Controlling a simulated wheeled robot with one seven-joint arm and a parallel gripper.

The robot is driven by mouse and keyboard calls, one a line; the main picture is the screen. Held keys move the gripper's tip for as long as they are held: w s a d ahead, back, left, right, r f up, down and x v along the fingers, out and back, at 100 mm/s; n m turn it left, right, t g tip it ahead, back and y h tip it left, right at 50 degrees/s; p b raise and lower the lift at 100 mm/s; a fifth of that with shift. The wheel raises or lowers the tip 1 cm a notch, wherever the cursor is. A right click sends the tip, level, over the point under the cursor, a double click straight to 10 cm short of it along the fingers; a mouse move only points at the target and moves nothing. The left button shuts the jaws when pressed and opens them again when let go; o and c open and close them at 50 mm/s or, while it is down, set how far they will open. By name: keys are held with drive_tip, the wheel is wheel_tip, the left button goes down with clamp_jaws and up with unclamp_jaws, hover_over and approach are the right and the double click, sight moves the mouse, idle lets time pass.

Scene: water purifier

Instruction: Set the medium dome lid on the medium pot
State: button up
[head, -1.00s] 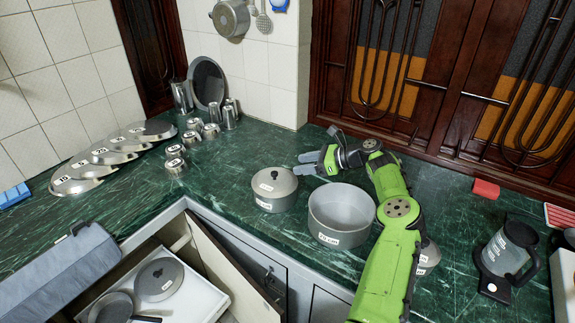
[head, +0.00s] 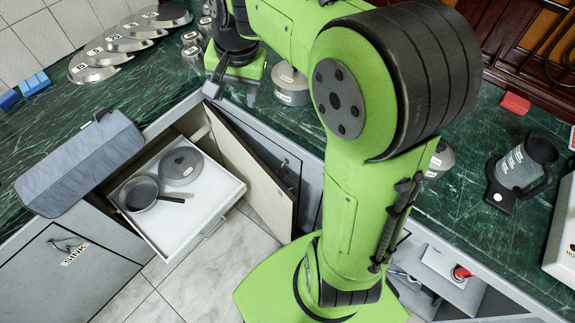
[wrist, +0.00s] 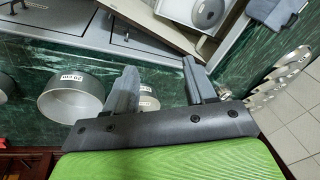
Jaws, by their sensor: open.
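A grey domed lid (head: 181,165) with a white label lies in the open drawer, beside a dark pan; I cannot read its label. It also shows in the wrist view (wrist: 208,12). A small grey pot (head: 292,86) stands on the counter, partly behind my arm. A larger open grey pot (wrist: 72,96) with a label shows in the wrist view; my arm hides it in the head view. I cannot tell which pot is the medium one. My gripper (head: 232,90) is open and empty near the counter edge; its spread fingers show in the wrist view (wrist: 160,78).
The open white drawer (head: 215,205) juts out below the counter, with an open cabinet door (head: 250,165) beside it. A dark pan (head: 140,192) lies in the drawer. Several shiny lids (head: 115,46) lie at the back left.

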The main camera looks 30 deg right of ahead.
drive_tip(key=s+n+t+p, duration=0.1)
drive_tip(key=s+n, duration=0.6)
drive_tip(key=s, duration=1.3)
drive_tip(key=shift+a+r+n+t+h, duration=0.3)
drive_tip(key=shift+a+r+n+t, duration=0.1)
drive_tip(key=shift+t, duration=0.5)
drive_tip(key=shift+s, duration=0.1)
